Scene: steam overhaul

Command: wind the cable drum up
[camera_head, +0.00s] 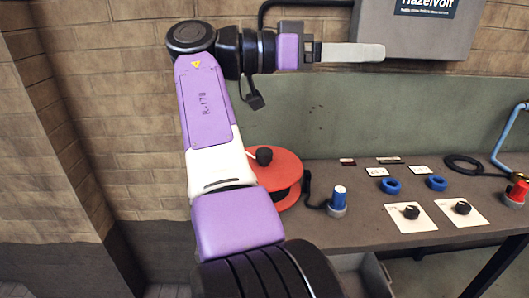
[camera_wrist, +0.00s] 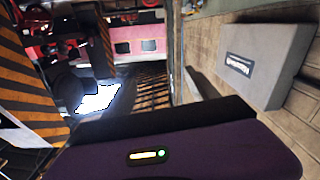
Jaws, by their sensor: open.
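The red cable drum (camera_head: 283,168) sits on the bench at its left end, partly hidden behind my arm. A black knob (camera_head: 264,155) on a pale crank stands on its top face. A black cable runs from beside the drum to a blue plug (camera_head: 339,197) standing in a grey holder on the bench. My gripper (camera_head: 372,52) is open and empty, high above the bench near the wall. It points right, well above and to the right of the drum. The drum is not in the wrist view.
A grey Hazelvolt wall box (camera_head: 418,32) is just beyond my gripper; it also shows in the wrist view (camera_wrist: 262,68). The bench (camera_head: 360,232) carries blue rings (camera_head: 390,186), black dials on white plates (camera_head: 411,212) and a red fitting (camera_head: 516,192) with a blue pipe.

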